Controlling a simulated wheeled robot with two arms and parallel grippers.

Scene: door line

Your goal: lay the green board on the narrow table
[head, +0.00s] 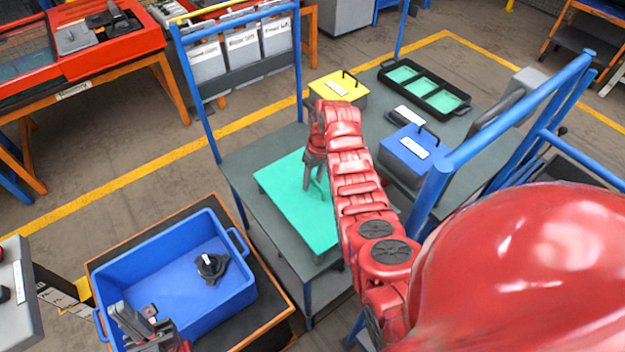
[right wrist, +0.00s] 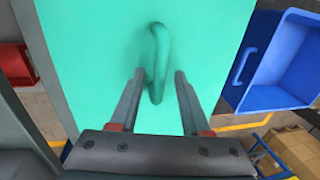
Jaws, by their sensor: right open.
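The green board (head: 283,197) lies flat on the near left part of a grey table (head: 262,150) with blue posts. Its raised green handle (right wrist: 157,60) shows in the right wrist view. My right gripper (head: 314,180) is over the board, pointing down, open. Its two fingers (right wrist: 157,82) stand on either side of the handle's near end, with gaps beside it. My left gripper (head: 145,322) is at the bottom left, over the near edge of a blue bin; its jaw gap is unclear. I cannot tell which surface is the narrow table.
The blue bin (head: 178,244), with a black part (head: 211,266) inside, stands on an orange-edged dark stand (head: 262,338). A yellow box (head: 338,88), a blue box (head: 408,152) and a black tray with green compartments (head: 467,112) occupy the grey table's rear and right. Blue posts rise around it.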

